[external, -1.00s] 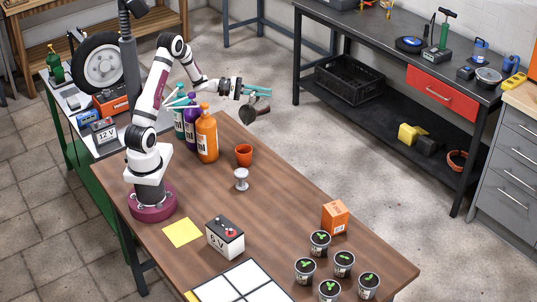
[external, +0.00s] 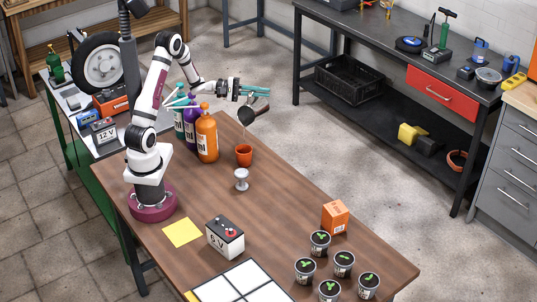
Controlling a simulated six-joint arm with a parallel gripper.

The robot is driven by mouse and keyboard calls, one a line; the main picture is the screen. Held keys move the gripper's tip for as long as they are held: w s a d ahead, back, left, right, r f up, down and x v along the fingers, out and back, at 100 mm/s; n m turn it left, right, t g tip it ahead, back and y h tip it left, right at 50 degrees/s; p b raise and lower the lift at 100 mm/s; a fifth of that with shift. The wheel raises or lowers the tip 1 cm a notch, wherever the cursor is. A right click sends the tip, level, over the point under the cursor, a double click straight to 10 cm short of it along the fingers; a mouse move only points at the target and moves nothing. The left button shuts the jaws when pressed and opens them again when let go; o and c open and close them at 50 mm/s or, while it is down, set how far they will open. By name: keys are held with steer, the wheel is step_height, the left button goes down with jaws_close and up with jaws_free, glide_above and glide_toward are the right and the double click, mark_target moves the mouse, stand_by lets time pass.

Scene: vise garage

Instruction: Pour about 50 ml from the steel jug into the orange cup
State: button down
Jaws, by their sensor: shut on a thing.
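My gripper (external: 256,92), with teal fingers, is shut on the steel jug (external: 247,116) above the far edge of the wooden table. The jug is steeply tilted, its mouth low on the left side. The orange cup (external: 244,155) stands upright on the table below the jug, apart from it. A faint thin line seems to run from the jug's lip down to the cup. The liquid levels inside the jug and the cup are too small to tell.
Orange, purple and teal bottles (external: 207,138) stand close left of the cup. A small grey-white stand (external: 241,179) is just in front of it. A battery (external: 225,237), an orange box (external: 335,217) and several potted seedlings (external: 320,243) are nearer. The table's middle right is clear.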

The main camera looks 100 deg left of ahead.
steer(key=shift+a+r+p, duration=0.1)
steer(key=shift+a+p, duration=0.25)
steer(key=shift+a, duration=0.2)
steer(key=shift+d+r+m+p, duration=0.2)
steer(key=shift+d+m+p, duration=0.1)
steer(key=shift+m+p, duration=0.1)
stand_by(0.8)
steer(key=shift+a+r, duration=0.1)
steer(key=shift+a, duration=0.05)
stand_by(0.4)
steer(key=shift+r+m+t+p, duration=0.15)
steer(key=shift+m+t+p, duration=0.15)
steer(key=shift+m+p, duration=0.25)
stand_by(0.3)
steer(key=w+a+f+n+g+h, duration=0.1)
steer(key=a+f+n+g, duration=0.1)
steer(key=a+f+n, duration=0.3)
steer(key=shift+w+f+b, duration=0.2)
steer(key=shift+f+b, duration=0.1)
steer(key=shift+b, duration=0.1)
stand_by(1.5)
